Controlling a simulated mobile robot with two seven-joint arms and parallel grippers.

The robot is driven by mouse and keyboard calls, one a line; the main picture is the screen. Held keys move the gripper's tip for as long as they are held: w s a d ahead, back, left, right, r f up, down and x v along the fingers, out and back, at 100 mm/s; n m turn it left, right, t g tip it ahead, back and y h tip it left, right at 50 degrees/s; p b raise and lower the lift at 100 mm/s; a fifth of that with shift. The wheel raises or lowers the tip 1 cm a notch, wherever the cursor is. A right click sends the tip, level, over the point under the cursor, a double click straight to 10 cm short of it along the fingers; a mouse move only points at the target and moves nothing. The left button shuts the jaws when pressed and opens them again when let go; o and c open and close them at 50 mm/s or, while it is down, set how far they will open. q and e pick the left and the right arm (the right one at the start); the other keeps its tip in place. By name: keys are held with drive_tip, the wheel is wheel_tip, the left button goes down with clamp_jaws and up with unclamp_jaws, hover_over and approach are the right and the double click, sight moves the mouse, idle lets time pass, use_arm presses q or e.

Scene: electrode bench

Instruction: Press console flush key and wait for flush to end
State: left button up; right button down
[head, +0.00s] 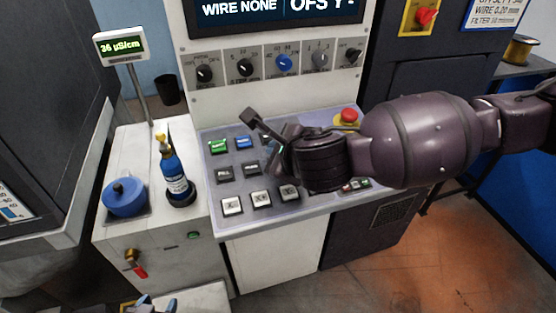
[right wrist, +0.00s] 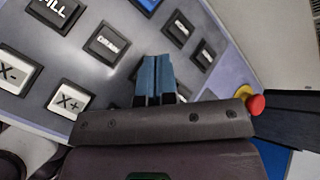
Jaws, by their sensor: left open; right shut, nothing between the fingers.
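The console panel (head: 217,188) carries a green key, a blue key (head: 243,142), dark keys and white keys. In the right wrist view a dark key marked FILL (right wrist: 55,10) and a dark key with a blurred label (right wrist: 108,43) show. I cannot read a flush label on any key. My right gripper (head: 283,131) is over the middle of the panel. Its fingers (right wrist: 157,77) are shut and empty, and hide part of the panel beneath; I cannot tell whether they touch a key. My left gripper (head: 151,304) is at the bottom edge, open and partly cut off.
The meter (head: 121,45) reads 36 µS/cm. A blue bottle (head: 176,178) and a blue round cap (head: 124,197) stand on the white cabinet at left. Knobs line the console's upright face under the screen (head: 275,8). A red mushroom button (head: 348,115) is near my right forearm.

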idle(0.4)
drive_tip(key=shift+f, duration=0.25)
drive_tip(key=shift+f, duration=0.2)
idle(0.3)
